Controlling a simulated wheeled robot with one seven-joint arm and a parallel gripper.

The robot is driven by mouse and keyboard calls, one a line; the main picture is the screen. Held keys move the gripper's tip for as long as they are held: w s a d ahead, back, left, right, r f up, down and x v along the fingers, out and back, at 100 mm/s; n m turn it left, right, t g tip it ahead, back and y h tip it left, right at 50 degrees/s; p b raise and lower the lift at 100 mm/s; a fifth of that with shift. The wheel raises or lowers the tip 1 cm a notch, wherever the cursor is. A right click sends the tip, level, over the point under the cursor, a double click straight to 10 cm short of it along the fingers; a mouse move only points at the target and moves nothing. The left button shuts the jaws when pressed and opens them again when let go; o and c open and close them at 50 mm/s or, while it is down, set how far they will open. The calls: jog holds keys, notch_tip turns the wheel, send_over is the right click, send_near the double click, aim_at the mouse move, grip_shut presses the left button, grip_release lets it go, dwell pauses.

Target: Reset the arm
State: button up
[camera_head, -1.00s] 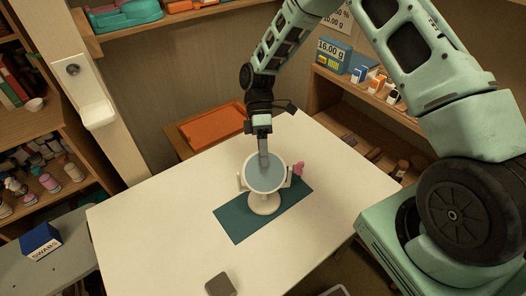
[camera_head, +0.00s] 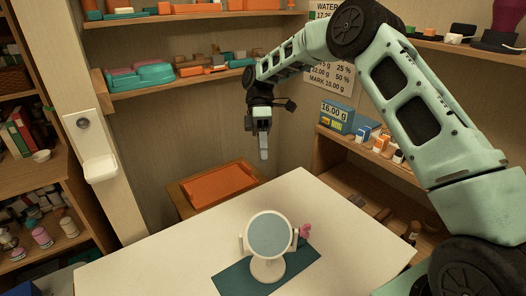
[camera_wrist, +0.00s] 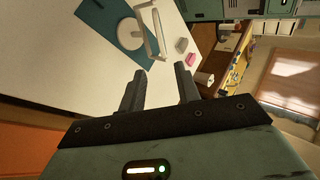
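My gripper (camera_head: 263,156) hangs above the back edge of the white table, fingers down. The wrist view shows its two dark fingers (camera_wrist: 158,78) apart with nothing between them, so it is open. A round white-framed mirror (camera_head: 269,236) stands upright on a teal mat (camera_head: 232,280), in front of and below the gripper. The mirror (camera_wrist: 151,30) and the mat (camera_wrist: 98,18) also show at the top of the wrist view, clear of the fingers.
A pink object (camera_head: 305,231) is beside the mirror's right side. An orange tray (camera_head: 218,185) sits on a low wooden stand behind the table. Stocked shelves (camera_head: 196,78) line the back wall, and another shelf unit (camera_head: 352,150) stands at right. The table's left part is clear.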

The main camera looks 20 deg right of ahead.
jog(key=shift+w+r, duration=0.2)
jog(key=shift+r, duration=0.05)
dwell(0.3)
